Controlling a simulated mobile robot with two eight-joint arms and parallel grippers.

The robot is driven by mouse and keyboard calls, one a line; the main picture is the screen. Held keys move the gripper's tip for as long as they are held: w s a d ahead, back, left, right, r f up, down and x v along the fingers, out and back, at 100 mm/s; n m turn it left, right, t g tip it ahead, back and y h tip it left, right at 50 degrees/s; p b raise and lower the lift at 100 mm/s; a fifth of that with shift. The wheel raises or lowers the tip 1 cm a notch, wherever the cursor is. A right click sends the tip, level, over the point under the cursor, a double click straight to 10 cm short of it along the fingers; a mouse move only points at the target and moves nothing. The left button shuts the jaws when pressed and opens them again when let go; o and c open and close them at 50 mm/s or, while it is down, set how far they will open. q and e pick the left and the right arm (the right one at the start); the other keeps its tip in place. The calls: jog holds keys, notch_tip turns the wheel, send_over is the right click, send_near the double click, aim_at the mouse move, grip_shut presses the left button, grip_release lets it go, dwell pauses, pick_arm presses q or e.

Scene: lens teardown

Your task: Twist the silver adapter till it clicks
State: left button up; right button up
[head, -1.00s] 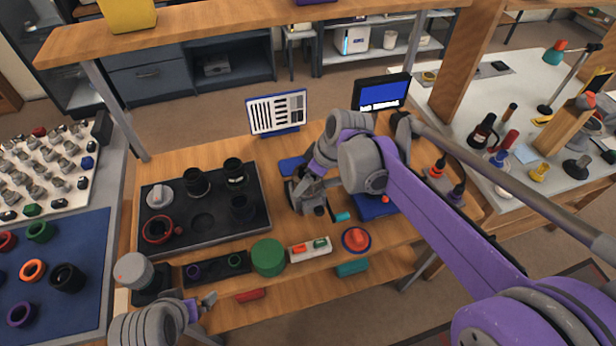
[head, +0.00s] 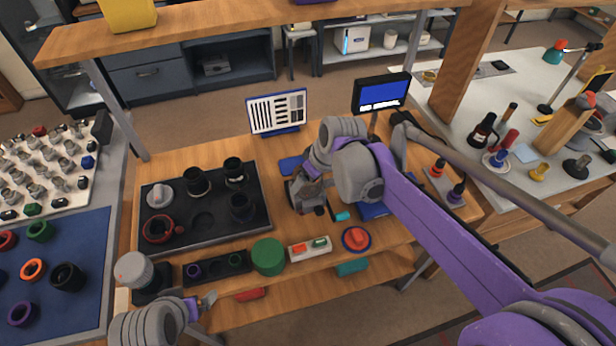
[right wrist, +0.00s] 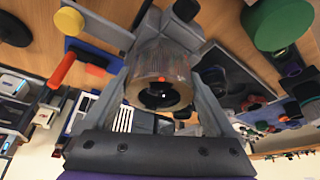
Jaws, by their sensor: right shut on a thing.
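In the right wrist view, the silver adapter (right wrist: 163,62) is a shiny ribbed metal ring with a dark bore and a small red dot on its rim. My right gripper (right wrist: 160,92) has a finger on each side of it and is shut on it. In the head view, my right gripper (head: 308,194) is low over the middle of the workbench, and the wrist mostly hides the adapter there. My left gripper (head: 207,301) is at the bench's front left edge, away from the adapter; its fingers are too small to read.
A dark tray (head: 205,222) with black lens parts and a red ring lies left of my right gripper. A green cylinder (head: 268,256), a switch box (head: 310,247) and a red knob (head: 356,238) line the front edge.

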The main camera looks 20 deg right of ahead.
jog(key=shift+m+t+h, duration=0.3)
jog(key=shift+m+h, duration=0.1)
jog(key=shift+m, duration=0.8)
jog(key=shift+a+m+h, duration=0.1)
jog(key=shift+m+h, duration=0.4)
jog(key=shift+m, duration=0.8)
jog(key=shift+m, duration=0.6)
grip_shut()
jog(key=o, duration=1.1)
grip_release()
